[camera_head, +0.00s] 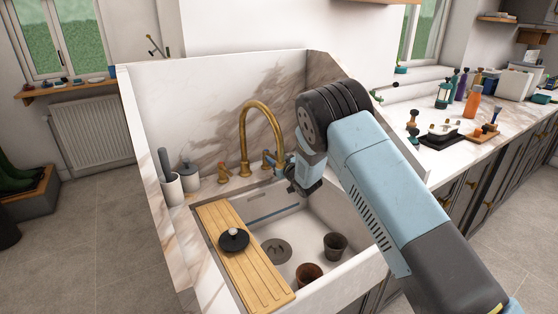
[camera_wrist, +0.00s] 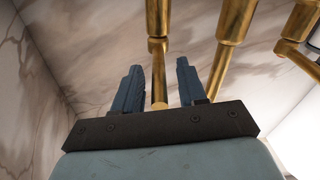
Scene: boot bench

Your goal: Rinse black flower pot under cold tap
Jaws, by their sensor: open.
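The black flower pot (camera_head: 336,245) stands upright in the right part of the white sink (camera_head: 300,225), well below and apart from my gripper. The brass tap (camera_head: 243,130) arches up at the back of the sink, with a brass handle (camera_head: 222,173) on its left and another handle (camera_head: 267,159) on its right. My gripper (camera_head: 281,171) is at the right handle, at the back edge. In the wrist view my gripper (camera_wrist: 159,84) is open, with a brass lever (camera_wrist: 158,62) between its fingers. I cannot tell whether they touch it. No water shows.
A reddish-brown pot (camera_head: 309,275) stands in the sink near the front. A wooden board (camera_head: 243,262) with a round black object (camera_head: 234,240) spans the left side. Brush holders (camera_head: 172,188) stand at the back left. The marble splashback (camera_head: 220,105) rises close behind my gripper.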

